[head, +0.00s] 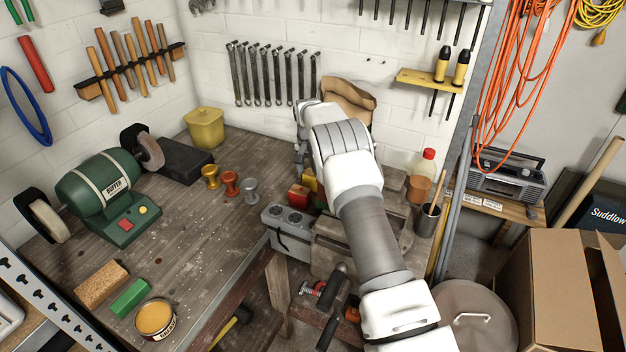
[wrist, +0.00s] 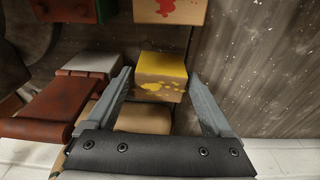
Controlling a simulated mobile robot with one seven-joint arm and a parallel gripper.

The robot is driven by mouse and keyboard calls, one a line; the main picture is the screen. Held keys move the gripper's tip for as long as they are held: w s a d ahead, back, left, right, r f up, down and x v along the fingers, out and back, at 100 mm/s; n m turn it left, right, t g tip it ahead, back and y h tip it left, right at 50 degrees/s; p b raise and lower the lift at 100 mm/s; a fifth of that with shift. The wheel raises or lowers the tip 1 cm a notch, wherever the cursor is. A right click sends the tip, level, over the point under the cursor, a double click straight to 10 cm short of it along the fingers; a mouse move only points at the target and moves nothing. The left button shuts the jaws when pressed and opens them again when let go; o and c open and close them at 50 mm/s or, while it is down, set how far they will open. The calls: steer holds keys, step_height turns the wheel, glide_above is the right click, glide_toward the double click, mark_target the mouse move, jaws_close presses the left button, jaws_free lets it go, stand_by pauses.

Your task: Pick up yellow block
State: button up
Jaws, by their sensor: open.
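The yellow block (wrist: 162,68), wooden with worn yellow paint on top, sits between the two fingertips of my gripper (wrist: 159,77) in the wrist view. The fingers are open on its left and right, with gaps visible; the block does not look clamped. In the head view only a small part of the yellow block (head: 310,179) shows, behind my arm and beside the red block (head: 299,194). My gripper (head: 302,165) points down there and is mostly hidden by my wrist.
A wooden block with red paint (wrist: 168,11) lies just beyond the yellow one. A reddish-brown metal piece (wrist: 75,100), perhaps the vise, is at left. The workbench (head: 190,245) has clear room left.

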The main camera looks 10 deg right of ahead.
step_height(320, 180, down, 2)
steer(key=shift+w, duration=0.15)
steer(key=c, duration=1.2)
steer(key=shift+r, duration=0.15)
